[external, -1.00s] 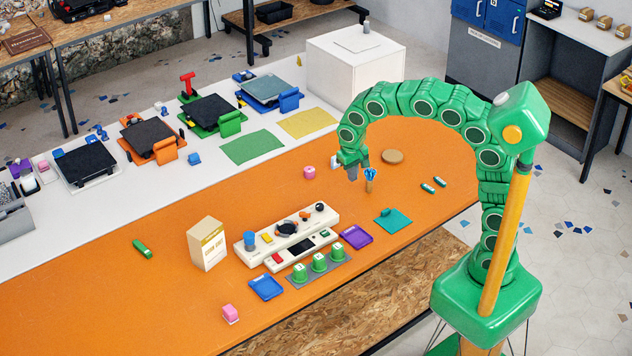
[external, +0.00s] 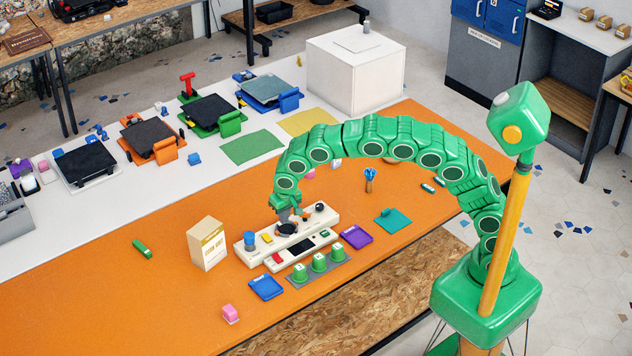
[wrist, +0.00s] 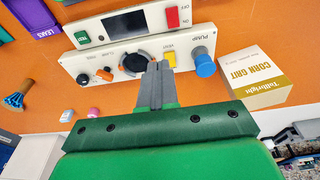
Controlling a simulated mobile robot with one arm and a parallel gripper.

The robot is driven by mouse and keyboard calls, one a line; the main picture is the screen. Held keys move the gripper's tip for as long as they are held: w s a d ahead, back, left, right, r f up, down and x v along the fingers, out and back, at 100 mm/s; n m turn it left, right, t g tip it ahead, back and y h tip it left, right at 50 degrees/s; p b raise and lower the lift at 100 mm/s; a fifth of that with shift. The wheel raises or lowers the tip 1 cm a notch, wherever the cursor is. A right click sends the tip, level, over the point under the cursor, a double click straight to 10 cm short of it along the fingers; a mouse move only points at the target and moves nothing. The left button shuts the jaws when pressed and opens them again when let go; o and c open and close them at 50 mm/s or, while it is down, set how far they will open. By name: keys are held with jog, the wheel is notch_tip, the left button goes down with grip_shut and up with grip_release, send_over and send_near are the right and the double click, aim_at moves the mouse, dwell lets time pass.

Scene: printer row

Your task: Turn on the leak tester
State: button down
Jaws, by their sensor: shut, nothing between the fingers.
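The cream tester (external: 270,262) has a low front panel with a dark screen (wrist: 124,25), a green button (wrist: 82,37) and a red rocker switch (wrist: 172,17) between OFF and ON labels. Behind it, a second cream panel (wrist: 94,62) carries a blue PUMP knob (wrist: 203,62), a yellow VENT button (wrist: 169,59), a round black dial (wrist: 134,64) and small knobs. I cannot tell which way the rocker is pressed. My gripper (wrist: 158,66) is shut and empty, pointing down over the second panel between dial and yellow button; contact is unclear. In the external view my gripper (external: 291,216) partly hides that panel.
A CORN GRIT box (external: 207,244) stands left of the tester. Several green-topped pieces (external: 319,262) stand in front, between a blue tray (external: 266,288) and a purple tray (external: 356,237). A teal pad (external: 393,220) lies at right.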

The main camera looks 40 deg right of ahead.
aim_at(277, 253)
jog(key=shift+s+a+f, duration=0.1)
jog(key=shift+a+f, duration=0.05)
jog(key=shift+a, duration=0.4)
jog(key=shift+s+a+f, duration=0.1)
jog(key=shift+a+f, duration=0.05)
jog(key=shift+a, duration=0.35)
jog(key=shift+w+f, duration=0.1)
jog(key=f, duration=0.4)
jog(key=w+f, duration=0.1)
jog(key=f, duration=0.4)
jog(key=w+f, duration=0.1)
jog(key=f, duration=0.3)
jog(key=shift+w+f, duration=0.2)
jog(key=shift+f, duration=0.1)
jog(key=shift+f, duration=0.1)
jog(key=shift+w+f+g, duration=0.15)
jog(key=shift+g, duration=0.15)
jog(key=shift+f, duration=0.1)
jog(key=shift+s, duration=0.85)
